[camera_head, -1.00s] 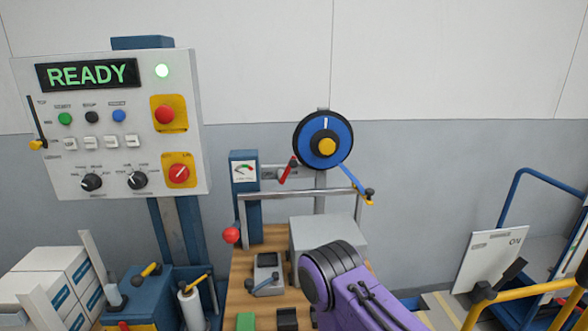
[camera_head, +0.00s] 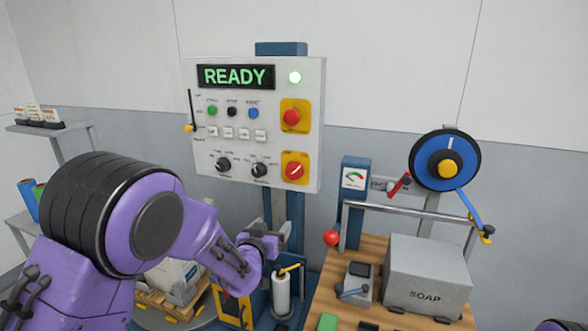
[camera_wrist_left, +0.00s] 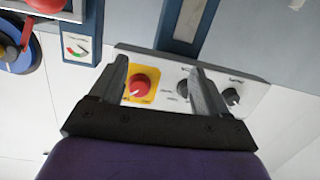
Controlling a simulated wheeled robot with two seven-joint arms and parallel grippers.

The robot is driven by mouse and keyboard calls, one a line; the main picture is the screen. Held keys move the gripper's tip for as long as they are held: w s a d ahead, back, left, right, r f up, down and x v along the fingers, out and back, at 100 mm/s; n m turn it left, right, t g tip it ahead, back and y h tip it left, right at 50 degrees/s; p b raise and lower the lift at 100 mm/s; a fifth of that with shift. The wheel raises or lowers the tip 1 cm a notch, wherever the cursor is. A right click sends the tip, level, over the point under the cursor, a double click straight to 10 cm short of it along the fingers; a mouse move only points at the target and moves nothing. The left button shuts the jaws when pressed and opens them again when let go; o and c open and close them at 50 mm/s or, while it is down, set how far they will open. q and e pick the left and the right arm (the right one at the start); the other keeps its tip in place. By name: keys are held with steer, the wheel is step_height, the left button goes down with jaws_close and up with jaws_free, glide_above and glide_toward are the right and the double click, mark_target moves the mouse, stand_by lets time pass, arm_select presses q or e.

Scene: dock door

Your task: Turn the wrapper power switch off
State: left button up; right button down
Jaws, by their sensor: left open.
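The wrapper control panel (camera_head: 255,130) has a green READY display and a lit green lamp. Its rotary power switch (camera_head: 294,171) is a red knob on a yellow plate at the panel's lower right, with a slanted white mark. The same red switch shows in the left wrist view (camera_wrist_left: 140,84), between my left gripper's fingers in the picture and nearer the left one. My left gripper (camera_head: 268,238) is open and empty, below and left of the switch and apart from it. The lettering around the switch is too small to read. My right gripper is out of view.
Above the switch sits a red mushroom button (camera_head: 291,116) on yellow. Two black knobs (camera_head: 259,171) lie to its left. A wooden bench (camera_head: 335,290) with a SOAP box (camera_head: 425,275) and a blue wheel (camera_head: 437,160) stand to the right.

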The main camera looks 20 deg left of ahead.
arm_select(q)
steer(key=m+t, duration=0.1)
steer(key=t, duration=0.1)
glide_toward(292, 174)
steer(key=shift+h, duration=0.4)
steer(key=w+p, duration=0.4)
steer(key=w, duration=0.4)
steer(key=shift+w+r+p, duration=0.2)
steer(key=shift+w+p, duration=0.05)
steer(key=shift+p, duration=0.05)
steer(key=shift+w+f, duration=0.15)
steer(key=shift+w, duration=0.2)
steer(key=c, duration=1)
